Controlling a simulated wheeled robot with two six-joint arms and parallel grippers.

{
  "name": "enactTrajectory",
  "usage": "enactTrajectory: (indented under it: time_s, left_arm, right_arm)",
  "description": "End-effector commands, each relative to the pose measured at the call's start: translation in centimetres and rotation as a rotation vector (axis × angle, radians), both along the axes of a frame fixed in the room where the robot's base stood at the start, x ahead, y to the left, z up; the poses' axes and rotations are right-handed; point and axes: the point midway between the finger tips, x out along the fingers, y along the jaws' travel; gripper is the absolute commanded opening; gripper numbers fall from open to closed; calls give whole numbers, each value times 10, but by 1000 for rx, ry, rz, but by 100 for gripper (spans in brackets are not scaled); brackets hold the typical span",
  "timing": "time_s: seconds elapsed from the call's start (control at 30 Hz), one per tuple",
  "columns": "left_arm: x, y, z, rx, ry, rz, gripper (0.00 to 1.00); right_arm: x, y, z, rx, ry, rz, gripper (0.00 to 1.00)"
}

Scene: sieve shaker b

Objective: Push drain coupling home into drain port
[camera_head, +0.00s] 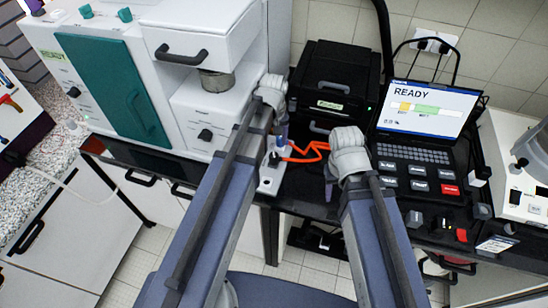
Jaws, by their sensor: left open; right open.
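My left gripper (282,133) is open, pointing down above a small white plate, well right of the fitting. My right gripper (329,186) is open, over the dark bench at centre right. Its fingers are mostly hidden by its wrist.
The white machine (181,17) with a teal door (112,85) fills the upper left. An orange cable (312,148) lies between my grippers, by the white plate (270,182). A black box (331,82) and a laptop reading READY (425,108) stand right.

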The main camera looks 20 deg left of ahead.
Motion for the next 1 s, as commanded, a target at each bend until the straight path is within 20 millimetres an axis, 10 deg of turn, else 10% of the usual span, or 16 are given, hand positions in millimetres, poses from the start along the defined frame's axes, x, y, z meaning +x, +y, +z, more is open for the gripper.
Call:
enactTrajectory:
  time_s: [1.0]
  left_arm:
    - [0,0,-91,0,0,-1,72]
  right_arm:
    - [0,0,-91,-1,0,1,50]
